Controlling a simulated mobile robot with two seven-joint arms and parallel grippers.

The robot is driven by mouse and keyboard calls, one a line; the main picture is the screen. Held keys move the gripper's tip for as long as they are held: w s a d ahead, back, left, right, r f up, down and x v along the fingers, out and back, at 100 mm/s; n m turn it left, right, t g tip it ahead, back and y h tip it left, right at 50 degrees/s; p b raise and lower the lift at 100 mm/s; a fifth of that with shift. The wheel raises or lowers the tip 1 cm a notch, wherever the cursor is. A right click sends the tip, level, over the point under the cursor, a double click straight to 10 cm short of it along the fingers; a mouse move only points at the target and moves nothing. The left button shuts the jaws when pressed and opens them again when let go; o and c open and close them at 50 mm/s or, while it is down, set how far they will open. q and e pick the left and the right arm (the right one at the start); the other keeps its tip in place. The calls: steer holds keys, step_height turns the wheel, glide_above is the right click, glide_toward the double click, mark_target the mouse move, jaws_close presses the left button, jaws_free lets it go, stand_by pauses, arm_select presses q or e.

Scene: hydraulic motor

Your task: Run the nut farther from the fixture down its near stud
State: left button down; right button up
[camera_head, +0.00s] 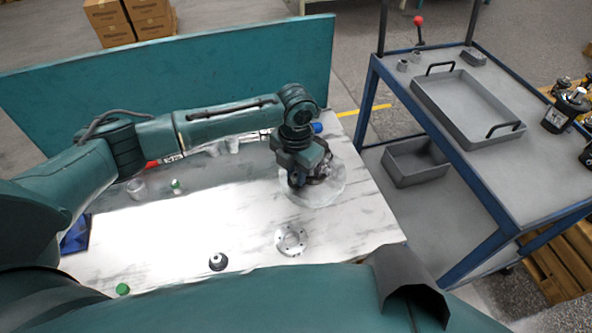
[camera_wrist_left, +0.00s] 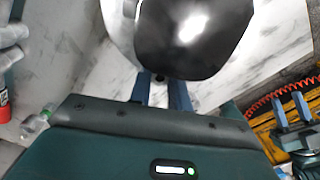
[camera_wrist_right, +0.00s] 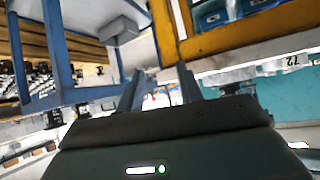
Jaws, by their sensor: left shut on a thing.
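My left gripper (camera_head: 308,184) reaches down over a round, pale disc-like fixture (camera_head: 333,190) on the table. Dark parts under the fingers partly hide what stands there. In the left wrist view a large, shiny dark rounded body (camera_wrist_left: 195,35) fills the top, just beyond the left fingers (camera_wrist_left: 161,92). A small dark piece (camera_wrist_left: 160,78), likely the nut, shows between these fingers, which are shut on it. The studs and the other nut cannot be made out. My right gripper (camera_wrist_right: 163,82) is off to the side, with its fingers apart and nothing between them.
A flanged metal ring (camera_head: 291,240), a black round part (camera_head: 218,262) and a green-capped item (camera_head: 122,289) lie on the marble-look table (camera_head: 160,235). A teal panel (camera_head: 200,70) stands behind it. A blue trolley with a grey tray (camera_head: 467,107) stands at right.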

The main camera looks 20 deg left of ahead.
arm_select(q)
steer(key=shift+s+f, duration=0.15)
steer(key=shift+f, duration=0.1)
steer(key=shift+m, duration=0.9)
steer(key=shift+f+m+b, duration=0.3)
steer(key=shift+m+b, duration=0.45)
steer(key=shift+m, duration=0.05)
steer(key=shift+f+m+b, duration=0.1)
steer(key=shift+m+b, duration=0.3)
steer(key=shift+b, duration=0.35)
steer(key=b, duration=0.2)
steer(key=shift+w+d+b, duration=0.1)
steer(key=shift+w+b, duration=0.2)
steer(key=shift+b, duration=0.1)
steer(key=c, duration=1.6)
jaws_free()
steer(key=shift+r+p, duration=0.55)
steer(key=shift+c, duration=0.2)
steer(key=shift+o, duration=0.6)
steer(key=shift+w, duration=0.1)
arm_select(e)
steer(key=shift+w+a+f+t+y, duration=0.15)
steer(key=shift+w+a+f, duration=0.1)
steer(key=shift+f, duration=0.25)
steer(key=shift+w+a+f+t+y, duration=0.15)
steer(key=shift+w+a+f, duration=0.1)
steer(key=shift+f, duration=0.2)
arm_select(q)
steer(key=shift+r, duration=0.15)
